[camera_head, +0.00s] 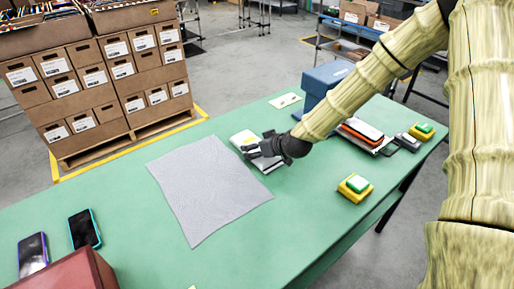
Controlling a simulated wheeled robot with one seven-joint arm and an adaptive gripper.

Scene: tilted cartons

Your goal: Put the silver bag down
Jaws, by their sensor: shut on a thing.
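My gripper (252,150) is low over the green table, just off the right edge of a grey mat. It is shut on a pale, silvery flat thing (268,164), which I take for the silver bag. The gripper and wrist cover part of it. It shows on both sides of the fingers, with a whitish end with a yellow-green mark behind them. I cannot tell whether the bag touches the table. The grey mat (208,190) lies flat and bare.
The green table (150,250) holds two phones (84,229) and a dark red box (70,274) at front left. Cartons (75,85) stand behind.

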